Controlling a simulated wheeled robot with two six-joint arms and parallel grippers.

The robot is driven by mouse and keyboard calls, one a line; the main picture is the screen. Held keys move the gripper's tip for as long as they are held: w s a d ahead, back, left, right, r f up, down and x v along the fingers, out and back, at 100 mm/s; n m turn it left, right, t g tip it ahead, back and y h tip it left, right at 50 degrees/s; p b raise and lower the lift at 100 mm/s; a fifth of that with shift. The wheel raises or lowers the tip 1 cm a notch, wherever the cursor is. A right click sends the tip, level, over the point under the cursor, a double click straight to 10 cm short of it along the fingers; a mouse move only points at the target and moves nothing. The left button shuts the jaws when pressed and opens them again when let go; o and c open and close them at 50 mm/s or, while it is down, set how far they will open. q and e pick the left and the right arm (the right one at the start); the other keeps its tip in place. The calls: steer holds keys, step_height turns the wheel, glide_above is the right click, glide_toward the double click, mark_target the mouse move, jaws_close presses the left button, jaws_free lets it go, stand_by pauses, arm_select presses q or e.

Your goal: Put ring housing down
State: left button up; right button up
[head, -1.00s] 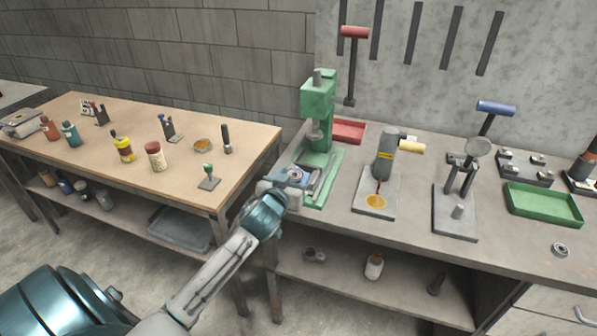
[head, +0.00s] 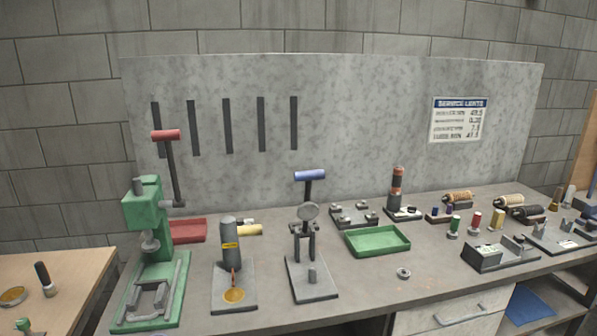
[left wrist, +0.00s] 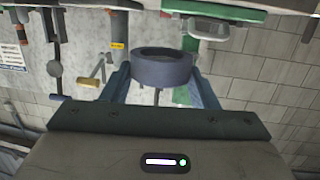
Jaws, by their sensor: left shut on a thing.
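The ring housing (left wrist: 162,68), a dark blue-grey round ring, is between the fingers of my left gripper (left wrist: 161,76) in the left wrist view. The gripper is shut on it, with one finger on each side. The wrist picture is upside down, and the ring is held in the air before the bench. Neither gripper shows in the head view. A small metal ring (head: 403,272) lies apart on the grey bench (head: 370,283).
A green press (head: 150,232) stands at the bench's left end. To its right are a grey cylinder stand (head: 229,247), a lens stand (head: 309,250) and a green tray (head: 377,241). A red tray (head: 188,231) lies behind. Bare bench surrounds the small ring.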

arm_select(q)
steer(key=s+d+f, duration=0.1)
steer(key=s+d, duration=0.2)
steer(key=d, duration=0.2)
steer(key=s+d+m+h, duration=0.1)
steer(key=s+d, duration=0.1)
steer(key=d, duration=0.3)
steer(key=shift+s+d+f+h, duration=0.2)
steer(key=shift+s+f+h, duration=0.1)
steer(key=shift+s+f, duration=0.1)
steer(key=shift+w+a, duration=0.1)
steer(key=shift+a, duration=0.05)
steer(key=shift+y, duration=0.6)
steer(key=w+a, duration=0.1)
steer(key=a, duration=0.2)
steer(key=w+a+r, duration=0.1)
steer(key=w+a, duration=0.3)
steer(key=a, duration=0.1)
steer(key=shift+a+r, duration=0.2)
steer(key=shift+a, duration=0.1)
steer(key=w+a+r+n+y, duration=0.2)
steer(key=w+a+r, duration=0.1)
steer(key=a, duration=0.4)
steer(key=shift+a+r+n+y, duration=0.3)
steer(key=shift+r+y, duration=0.1)
steer(key=shift+r, duration=0.3)
